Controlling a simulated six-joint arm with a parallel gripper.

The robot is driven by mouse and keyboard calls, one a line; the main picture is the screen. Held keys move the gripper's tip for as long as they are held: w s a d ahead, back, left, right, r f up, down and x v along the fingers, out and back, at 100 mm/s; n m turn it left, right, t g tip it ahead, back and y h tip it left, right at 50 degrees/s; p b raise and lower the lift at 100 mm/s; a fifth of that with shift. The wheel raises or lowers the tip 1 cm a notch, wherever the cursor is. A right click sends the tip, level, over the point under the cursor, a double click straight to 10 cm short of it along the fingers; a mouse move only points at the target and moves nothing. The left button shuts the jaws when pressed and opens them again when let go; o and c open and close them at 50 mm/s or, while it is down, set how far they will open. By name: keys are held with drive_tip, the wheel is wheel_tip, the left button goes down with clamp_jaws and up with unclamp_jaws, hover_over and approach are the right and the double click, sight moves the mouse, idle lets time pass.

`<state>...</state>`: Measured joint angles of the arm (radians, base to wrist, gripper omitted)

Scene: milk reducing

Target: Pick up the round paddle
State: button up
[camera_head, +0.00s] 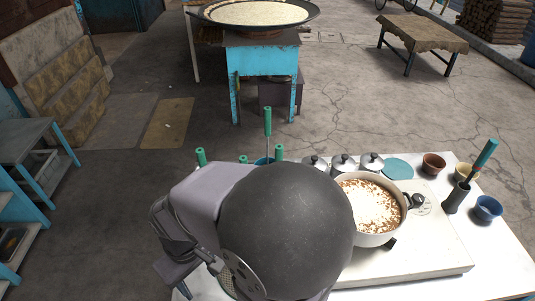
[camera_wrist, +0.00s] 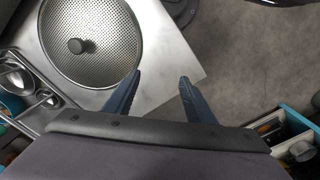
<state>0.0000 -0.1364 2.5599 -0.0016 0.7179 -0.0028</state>
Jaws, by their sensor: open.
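My gripper (camera_wrist: 160,82) is open and empty in the wrist view, its two blue fingers apart over the table's edge and the grey floor. A round perforated metal disc (camera_wrist: 108,50) with a dark central knob lies on the white tabletop, just left of the fingers; I cannot tell if it is the round paddle. In the head view, green-handled tools (camera_head: 267,120) stand behind my arm; their lower ends are hidden, so I cannot tell their shapes. Another green-handled tool (camera_head: 486,155) leans in a dark holder (camera_head: 456,198). My arm hides the gripper in the head view.
A pot of browned milk (camera_head: 370,205) stands on a white stove (camera_head: 425,255), with lidded jars (camera_head: 343,163) behind it and small bowls (camera_head: 433,163) to the right. Metal ladle bowls (camera_wrist: 15,77) lie at the left in the wrist view. A crate (camera_wrist: 285,140) is lower right.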

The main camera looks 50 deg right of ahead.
idle(0.4)
drive_tip(key=c, duration=0.3)
drive_tip(key=shift+d, duration=0.1)
